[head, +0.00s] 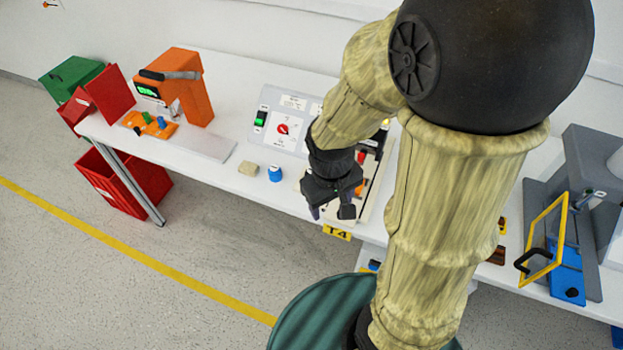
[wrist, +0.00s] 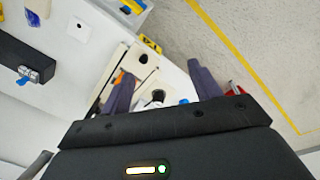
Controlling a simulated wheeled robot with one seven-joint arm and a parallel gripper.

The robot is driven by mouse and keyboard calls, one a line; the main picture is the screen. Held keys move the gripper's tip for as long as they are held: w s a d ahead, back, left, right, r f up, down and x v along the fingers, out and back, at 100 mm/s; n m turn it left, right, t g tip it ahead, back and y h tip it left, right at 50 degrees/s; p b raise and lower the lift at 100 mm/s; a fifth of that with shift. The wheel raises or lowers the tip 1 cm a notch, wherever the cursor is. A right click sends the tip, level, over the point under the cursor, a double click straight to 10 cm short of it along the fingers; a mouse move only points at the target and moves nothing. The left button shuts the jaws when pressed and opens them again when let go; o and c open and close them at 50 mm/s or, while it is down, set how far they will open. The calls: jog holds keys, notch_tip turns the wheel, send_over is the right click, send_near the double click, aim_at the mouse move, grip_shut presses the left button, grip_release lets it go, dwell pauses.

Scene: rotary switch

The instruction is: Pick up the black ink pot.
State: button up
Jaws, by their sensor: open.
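My gripper (head: 331,211) is open above the front of the white table, over a cream tray-like fixture (head: 365,217). In the wrist view, the fingers of my gripper (wrist: 160,70) stand wide apart. A small dark round thing (wrist: 158,95), probably the black ink pot, shows between them, apart from both fingers. A second dark round spot (wrist: 144,58) lies farther up on the pale fixture. I cannot tell whether it is a pot or a hole. In the head view my gripper and arm cover this area, and I cannot make out the pot.
A blue pot (head: 275,174) and a beige block (head: 248,168) stand left of my gripper. A grey switch panel (head: 283,122) stands behind. An orange machine (head: 187,90) is farther left. A yellow-framed guard (head: 545,240) is at right. The table's front edge is close.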

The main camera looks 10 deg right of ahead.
jog(key=w+f+n+h+b, duration=0.3)
jog(key=f+n+h+b, duration=0.65)
jog(key=f+n, duration=0.35)
jog(key=w+a+f+n+t+h+b, duration=0.2)
jog(key=w+a+n+t+b, duration=0.1)
jog(key=w+a+n+t, duration=0.1)
jog(key=w+a+f+n+t+h+b, duration=0.1)
jog(key=w+a+f+n+t+b, duration=0.1)
jog(key=a, duration=0.6)
jog(key=w+n+t+b, duration=0.1)
jog(key=w+n+t, duration=0.1)
jog(key=n+t, duration=0.1)
jog(key=shift+w+a+f+n+t+h, duration=0.35)
jog(key=shift+n+t, duration=0.05)
jog(key=shift+t, duration=0.5)
jog(key=x, duration=1.2)
jog(key=shift+d+b, duration=0.15)
jog(key=shift+b, duration=0.25)
jog(key=shift+d, duration=0.1)
